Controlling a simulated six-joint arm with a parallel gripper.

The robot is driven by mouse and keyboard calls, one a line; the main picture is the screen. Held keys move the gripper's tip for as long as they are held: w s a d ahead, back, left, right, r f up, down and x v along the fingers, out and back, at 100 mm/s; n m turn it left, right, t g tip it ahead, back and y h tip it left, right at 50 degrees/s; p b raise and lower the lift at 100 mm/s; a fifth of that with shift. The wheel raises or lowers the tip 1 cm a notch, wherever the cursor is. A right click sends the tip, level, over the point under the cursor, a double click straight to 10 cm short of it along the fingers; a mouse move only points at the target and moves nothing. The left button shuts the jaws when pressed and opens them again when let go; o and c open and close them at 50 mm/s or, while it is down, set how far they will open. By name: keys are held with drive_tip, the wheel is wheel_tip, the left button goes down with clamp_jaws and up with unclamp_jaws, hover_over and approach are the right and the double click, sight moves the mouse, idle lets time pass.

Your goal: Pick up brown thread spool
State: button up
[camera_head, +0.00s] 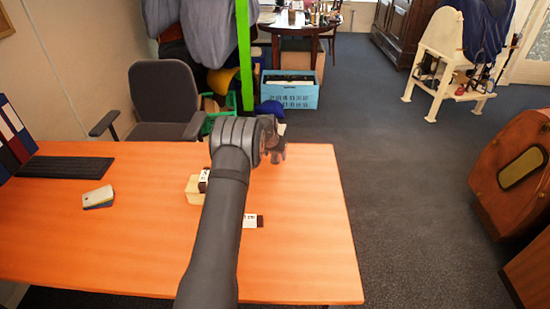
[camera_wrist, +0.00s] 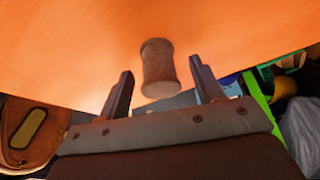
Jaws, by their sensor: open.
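The brown thread spool (camera_wrist: 158,67) shows in the wrist view, on the orange table top (camera_wrist: 80,40). It lies ahead of and between the two fingers of my gripper (camera_wrist: 160,88), with its near end close to the level of the fingertips. The fingers are apart and nothing is held between them. In the head view my arm reaches over the table to its far edge, and my gripper (camera_head: 276,140) is there. The spool cannot be made out in the head view; my arm and gripper seem to hide it.
A pale block (camera_head: 193,190) with a dark labelled piece stands left of my arm. Another dark labelled piece (camera_head: 252,221) lies to its right. A phone (camera_head: 98,197), keyboard (camera_head: 66,167) and binders (camera_head: 14,135) are at the left. The table's right side is clear. A chair (camera_head: 163,95) stands behind.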

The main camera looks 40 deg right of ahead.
drive_tip(key=shift+w+d+f, duration=0.1)
drive_tip(key=shift+d+f, duration=0.1)
drive_tip(key=shift+f, duration=0.25)
drive_tip(key=c, duration=1)
drive_tip(key=shift+r, duration=0.1)
drive_tip(key=shift+c, duration=0.2)
